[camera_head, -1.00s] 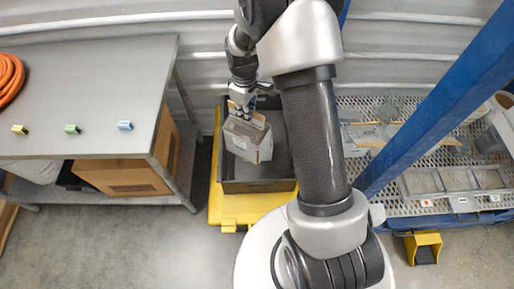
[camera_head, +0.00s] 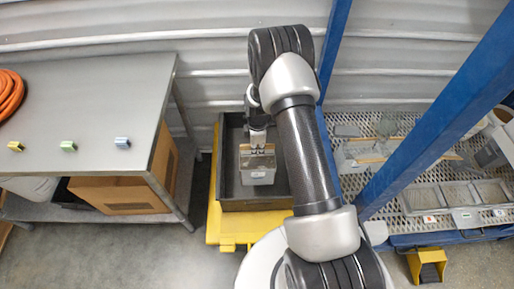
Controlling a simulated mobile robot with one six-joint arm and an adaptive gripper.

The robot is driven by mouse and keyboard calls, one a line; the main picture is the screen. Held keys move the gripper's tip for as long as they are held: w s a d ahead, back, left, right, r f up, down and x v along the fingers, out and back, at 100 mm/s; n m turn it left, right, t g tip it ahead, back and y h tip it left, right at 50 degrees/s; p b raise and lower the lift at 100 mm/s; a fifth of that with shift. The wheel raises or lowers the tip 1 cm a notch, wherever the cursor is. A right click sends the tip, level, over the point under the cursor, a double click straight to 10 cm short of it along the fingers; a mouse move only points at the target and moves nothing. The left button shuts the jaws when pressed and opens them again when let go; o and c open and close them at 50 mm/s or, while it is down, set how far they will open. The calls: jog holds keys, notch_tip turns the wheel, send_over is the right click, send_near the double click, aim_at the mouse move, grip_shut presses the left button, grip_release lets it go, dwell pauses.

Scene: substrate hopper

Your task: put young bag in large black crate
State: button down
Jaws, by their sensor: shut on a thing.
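The large black crate (camera_head: 228,192) stands on a yellow base (camera_head: 226,231) between the grey table and the perforated bench. My gripper (camera_head: 257,148) is shut on a pale grey bag (camera_head: 258,172) with a tan top edge. The bag hangs upright over or within the crate's opening; whether it touches the floor of the crate cannot be told. My arm covers the crate's right side.
A grey table (camera_head: 85,110) at left bears an orange hose (camera_head: 8,95) and small coloured clips (camera_head: 68,146). A blue post (camera_head: 440,140) crosses in front of the perforated bench (camera_head: 400,165) at right. A cardboard box (camera_head: 115,195) sits below the table.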

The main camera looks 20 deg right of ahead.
notch_tip(320, 180, down, 15)
jog(key=b, duration=0.3)
jog(key=shift+w+r+b, duration=0.1)
jog(key=shift+w+b, duration=0.05)
jog(key=shift+b, duration=0.2)
jog(key=shift+f, duration=0.2)
jog(key=c, duration=1.7)
grip_release()
jog(key=shift+r, duration=0.1)
